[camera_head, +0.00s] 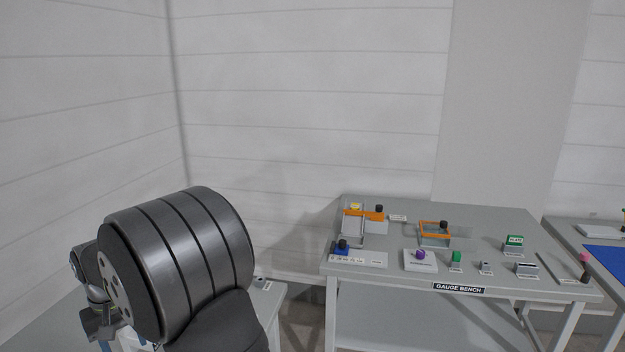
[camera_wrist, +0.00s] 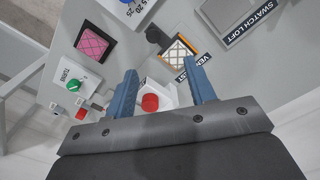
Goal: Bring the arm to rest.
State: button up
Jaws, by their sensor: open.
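My gripper (camera_wrist: 163,90) shows in the wrist view with its two blue fingers apart. Nothing is held between them. Beyond the fingertips is a grey panel or bench surface with a red round button (camera_wrist: 150,102) on a white block, seen between the fingers. In the head view my arm fills the lower left as a large grey cylinder, and the gripper's fingers cannot be made out there.
In the wrist view are a pink quilted swatch (camera_wrist: 92,43), a green knob (camera_wrist: 73,85), a framed patterned square (camera_wrist: 178,53) and a "SWATCH LOFT" sign (camera_wrist: 251,21). In the head view the gauge bench (camera_head: 400,270) stands right of my arm, bearing several small fixtures.

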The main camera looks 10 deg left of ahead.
jog(key=s+a+f+n, duration=0.2)
jog(key=s+f+n, duration=0.4)
jog(key=f, duration=0.2)
jog(key=shift+s+n, duration=0.3)
jog(key=shift+s, duration=0.05)
jog(key=shift+f, duration=0.1)
jog(key=shift+c, duration=0.2)
